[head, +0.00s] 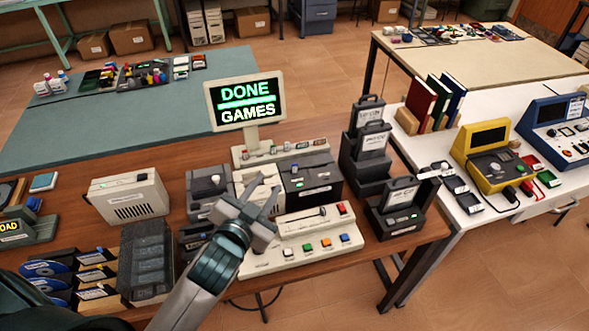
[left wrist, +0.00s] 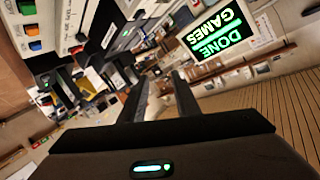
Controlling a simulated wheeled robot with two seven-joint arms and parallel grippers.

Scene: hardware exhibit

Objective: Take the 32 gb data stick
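My left gripper (head: 260,192) is open and empty, above the beige control console (head: 300,237) and in front of the grey and black drive units. Its two fingers also show apart in the left wrist view (left wrist: 161,85), with nothing between them. A row of small stick-like pieces (head: 290,147) stands on the pale strip at the foot of the monitor, beyond the gripper. Their labels are too small to read, so I cannot tell which is the 32 gb data stick. My right gripper is not in view.
The monitor (head: 246,101) reads "DONE GAMES" and also shows in the left wrist view (left wrist: 218,32). A beige box (head: 128,195) and dark cases (head: 147,258) stand at left. Black card holders (head: 372,150) stand right of the console. A yellow device (head: 487,155) is on the white table.

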